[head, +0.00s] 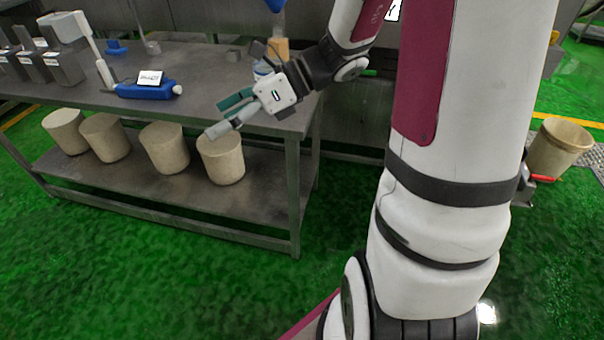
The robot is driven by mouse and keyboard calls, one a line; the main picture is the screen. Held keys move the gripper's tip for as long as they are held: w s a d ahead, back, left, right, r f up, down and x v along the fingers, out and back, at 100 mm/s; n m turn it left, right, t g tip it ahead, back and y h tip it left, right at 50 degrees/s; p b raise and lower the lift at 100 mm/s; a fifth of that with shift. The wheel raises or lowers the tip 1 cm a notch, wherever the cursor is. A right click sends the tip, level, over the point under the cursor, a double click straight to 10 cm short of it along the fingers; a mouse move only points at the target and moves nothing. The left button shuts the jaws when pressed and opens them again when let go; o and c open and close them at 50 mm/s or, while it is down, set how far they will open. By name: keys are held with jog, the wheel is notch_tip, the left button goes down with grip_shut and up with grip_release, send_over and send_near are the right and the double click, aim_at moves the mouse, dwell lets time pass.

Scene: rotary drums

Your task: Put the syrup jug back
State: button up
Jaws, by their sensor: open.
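My gripper (226,114) is at the right front corner of the grey metal table (215,85), near its edge. Its fingers are spread, one dark green and one grey, with nothing seen between them. A container with amber contents (280,48) stands behind my wrist at the back right of the table. It may be the syrup jug, but my arm hides part of it. A pale, bluish clear container (262,68) shows just behind the gripper, also partly hidden.
Several beige buckets (220,160) stand on the lower shelf. Grey metal boxes (65,68) stand at the far left. Another beige bucket (558,147) is at the right. Green floor lies open in front.

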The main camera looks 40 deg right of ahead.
jog(key=s+a+r+n+g+h, duration=0.1)
jog(key=s+a+n+g+h, duration=0.1)
jog(key=s+a+n+g, duration=0.4)
jog(key=s+d+r+n+t+h, duration=0.1)
jog(key=s+d+n+h, duration=0.2)
jog(key=s+n+h, duration=0.2)
jog(key=s+d+r+n+t+h, duration=0.1)
jog(key=s+d+n+t+h, duration=0.1)
jog(key=s+n, duration=0.9)
jog(key=d+n+h, duration=0.1)
jog(key=n+h, duration=0.1)
jog(key=n, duration=0.3)
jog(key=shift+d+h, duration=0.2)
jog(key=shift+h, duration=0.2)
jog(key=shift+s+r, duration=0.1)
jog(key=shift+t, duration=0.7)
notch_tip(320, 180, up, 5)
jog(key=p, duration=0.4)
jog(key=shift+s, duration=0.1)
